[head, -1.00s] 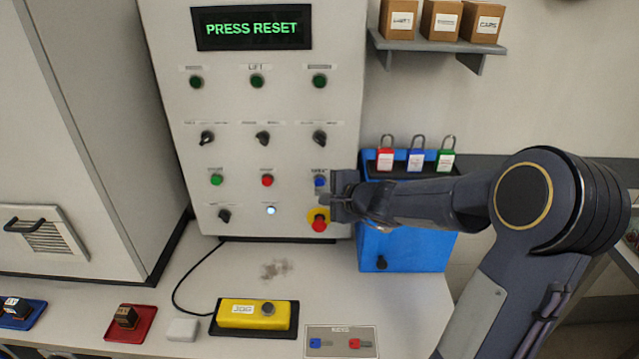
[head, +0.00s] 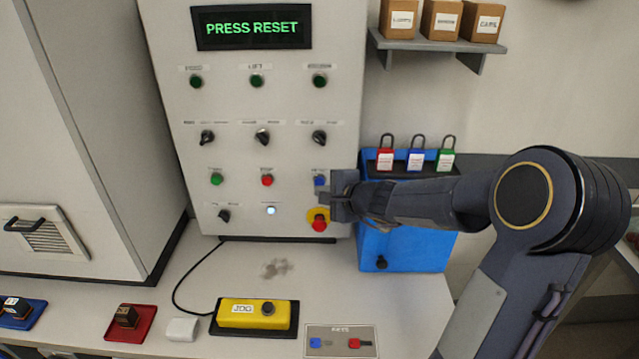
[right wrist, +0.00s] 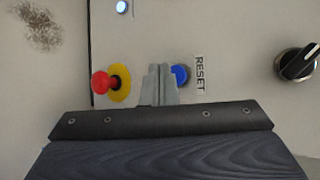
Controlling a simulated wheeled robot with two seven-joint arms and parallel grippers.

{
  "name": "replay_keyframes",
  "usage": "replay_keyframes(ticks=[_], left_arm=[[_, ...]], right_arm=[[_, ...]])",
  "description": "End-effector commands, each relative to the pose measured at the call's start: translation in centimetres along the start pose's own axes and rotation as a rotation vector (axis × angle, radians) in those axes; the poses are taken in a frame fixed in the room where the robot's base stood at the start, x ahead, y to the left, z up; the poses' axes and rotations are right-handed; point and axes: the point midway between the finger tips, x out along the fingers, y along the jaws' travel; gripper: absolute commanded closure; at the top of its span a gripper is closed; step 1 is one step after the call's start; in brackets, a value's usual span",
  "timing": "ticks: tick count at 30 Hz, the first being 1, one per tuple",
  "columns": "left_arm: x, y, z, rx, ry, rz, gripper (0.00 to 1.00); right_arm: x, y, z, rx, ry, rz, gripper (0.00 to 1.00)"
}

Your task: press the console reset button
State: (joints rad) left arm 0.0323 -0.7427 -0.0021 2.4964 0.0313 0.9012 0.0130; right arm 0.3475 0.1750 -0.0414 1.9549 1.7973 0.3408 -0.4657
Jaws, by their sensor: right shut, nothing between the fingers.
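The blue reset button (head: 319,181) sits on the light grey console (head: 290,150), above the red emergency button. In the right wrist view the blue button (right wrist: 180,76) shows beside a label reading RESET (right wrist: 200,74). My right gripper (head: 330,196) is shut and empty, close in front of the console. In the right wrist view its fingertips (right wrist: 158,82) lie between the blue button and the red button, beside the blue one and partly over its edge. I cannot tell whether they touch it. The console display (head: 252,28) reads PRESS RESET. My left gripper is not in view.
The red emergency button (head: 319,224) on its yellow disc is just below my right gripper. A blue box with several padlocks (head: 410,235) stands to the right, behind my forearm. A yellow jog pendant (head: 252,313) lies on the table below.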

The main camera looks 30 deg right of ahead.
Motion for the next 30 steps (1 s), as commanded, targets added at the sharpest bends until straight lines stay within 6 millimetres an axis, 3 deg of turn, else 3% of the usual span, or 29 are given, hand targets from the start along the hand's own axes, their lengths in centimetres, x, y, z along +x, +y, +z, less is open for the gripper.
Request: replay_keyframes(ticks=[30], left_arm=[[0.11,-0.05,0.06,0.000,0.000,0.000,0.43]], right_arm=[[0.61,-0.43,-0.44,-0.001,0.000,0.000,1.00]])
